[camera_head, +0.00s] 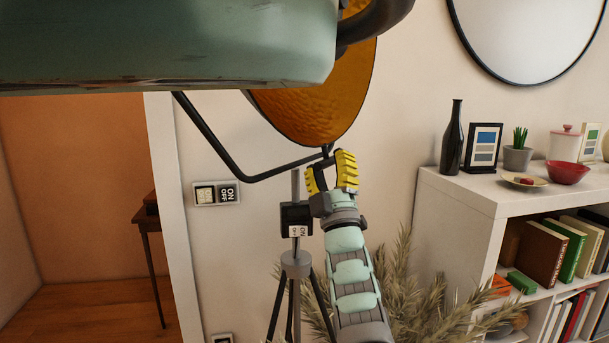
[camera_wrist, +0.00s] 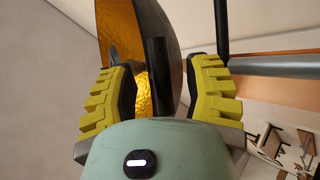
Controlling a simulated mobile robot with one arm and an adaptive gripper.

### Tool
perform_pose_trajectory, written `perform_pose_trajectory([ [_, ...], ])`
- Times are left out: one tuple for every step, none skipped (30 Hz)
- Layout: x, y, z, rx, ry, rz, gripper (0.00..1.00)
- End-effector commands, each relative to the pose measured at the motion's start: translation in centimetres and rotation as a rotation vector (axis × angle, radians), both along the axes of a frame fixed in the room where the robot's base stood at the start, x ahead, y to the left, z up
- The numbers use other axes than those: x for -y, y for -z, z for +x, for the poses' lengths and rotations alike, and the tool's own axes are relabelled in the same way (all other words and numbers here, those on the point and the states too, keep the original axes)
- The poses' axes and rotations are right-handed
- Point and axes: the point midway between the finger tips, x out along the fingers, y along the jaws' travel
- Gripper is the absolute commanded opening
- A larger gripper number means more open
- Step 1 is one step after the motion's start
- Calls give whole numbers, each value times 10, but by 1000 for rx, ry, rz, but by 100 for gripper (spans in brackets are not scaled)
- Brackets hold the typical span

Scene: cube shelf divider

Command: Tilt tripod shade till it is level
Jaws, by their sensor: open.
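The tripod lamp's shade (camera_head: 335,95) is tilted, its hammered gold inside facing the head camera; its upper part is hidden in that view. A bent black arm (camera_head: 235,172) runs along its left side to a joint below it. The tripod stand (camera_head: 296,262) is upright. My gripper (camera_head: 331,170), with yellow fingers, is open at the shade's lower edge. In the wrist view, the shade (camera_wrist: 168,30), black outside and gold inside, extends between the spread fingers (camera_wrist: 160,85). A short black bar stands out from it there. I cannot tell whether either finger touches it.
A white shelf (camera_head: 460,190) on the right holds a dark bottle (camera_head: 452,138), a frame, a plant and bowls, with books below. Dry grass (camera_head: 405,290) is behind my arm. A wall switch (camera_head: 216,193) is left of the stand. A round mirror (camera_head: 525,35) hangs upper right.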

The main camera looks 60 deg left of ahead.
Motion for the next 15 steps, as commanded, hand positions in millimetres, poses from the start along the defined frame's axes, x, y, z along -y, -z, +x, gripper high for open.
perform_pose_trajectory([
  [3, 6, -3, -2, -2, -4, 50],
  [5, 9, -4, -2, -2, -4, 50],
  [9, 14, -6, -2, -2, -5, 50],
  [12, 17, -7, -2, -2, -6, 50],
  [16, 22, -9, -1, -2, -7, 50],
  [21, 28, -11, -3, -1, -7, 50],
  [24, 31, -12, -2, -1, -6, 50],
  [28, 35, -14, -2, -2, -6, 50],
  [33, 41, -16, -1, -3, -7, 50],
  [36, 46, -18, -2, -4, -7, 50],
  [40, 50, -19, -1, -4, -6, 50],
  [45, 54, -21, -1, -4, -5, 50],
  [48, 58, -22, -1, -4, -5, 50],
  [51, 61, -23, -1, -4, -5, 50],
  [55, 66, -25, -2, -3, -5, 50],
])
